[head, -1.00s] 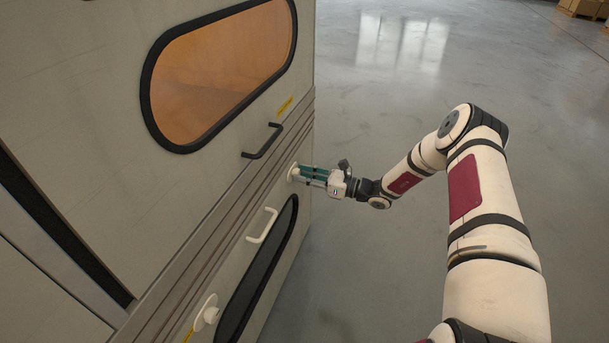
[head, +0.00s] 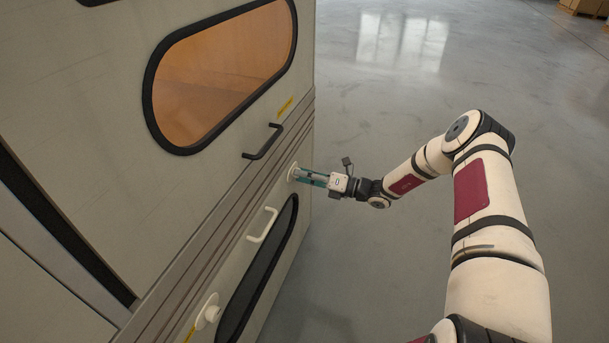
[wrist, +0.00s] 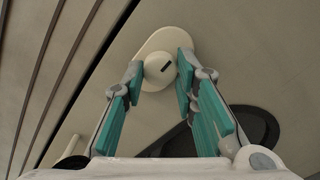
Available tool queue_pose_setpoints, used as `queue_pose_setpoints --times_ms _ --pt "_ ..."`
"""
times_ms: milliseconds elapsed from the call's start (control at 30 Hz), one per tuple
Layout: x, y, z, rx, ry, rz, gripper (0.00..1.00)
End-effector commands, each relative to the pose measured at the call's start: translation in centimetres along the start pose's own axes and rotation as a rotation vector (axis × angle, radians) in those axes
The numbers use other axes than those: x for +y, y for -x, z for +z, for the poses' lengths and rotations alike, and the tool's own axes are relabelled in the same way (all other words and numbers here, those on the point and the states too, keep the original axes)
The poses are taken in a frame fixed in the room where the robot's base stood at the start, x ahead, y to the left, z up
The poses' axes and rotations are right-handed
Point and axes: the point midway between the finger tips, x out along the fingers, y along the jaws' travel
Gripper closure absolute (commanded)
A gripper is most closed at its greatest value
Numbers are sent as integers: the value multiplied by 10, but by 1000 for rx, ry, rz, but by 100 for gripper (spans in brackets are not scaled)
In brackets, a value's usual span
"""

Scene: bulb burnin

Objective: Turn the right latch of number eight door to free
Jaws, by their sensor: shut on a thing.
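The right latch (head: 292,173) is a cream round knob on a rounded plate, at the upper right of the lower door (head: 267,193) in the head view. In the wrist view the gripper (wrist: 158,76) reaches up from the bottom edge. The door's number is not readable.
The lower door has a white handle (head: 263,225), a dark window (head: 258,270) and a second cream latch (head: 208,311) at lower left. Above are a black handle (head: 262,142) and an orange window (head: 225,75). Open grey floor (head: 400,270) lies to the right.

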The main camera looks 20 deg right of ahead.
Motion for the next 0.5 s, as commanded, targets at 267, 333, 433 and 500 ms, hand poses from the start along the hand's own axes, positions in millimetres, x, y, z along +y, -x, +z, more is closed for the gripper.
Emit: queue_pose_setpoints --times_ms 267,333,433,500 --pt "-1 0 -1 3 -36 -3 100" --pt "-1 0 -1 3 -37 -3 100" --pt "-1 0 -1 2 -37 -3 100" --pt "-1 0 -1 2 -37 -3 100"
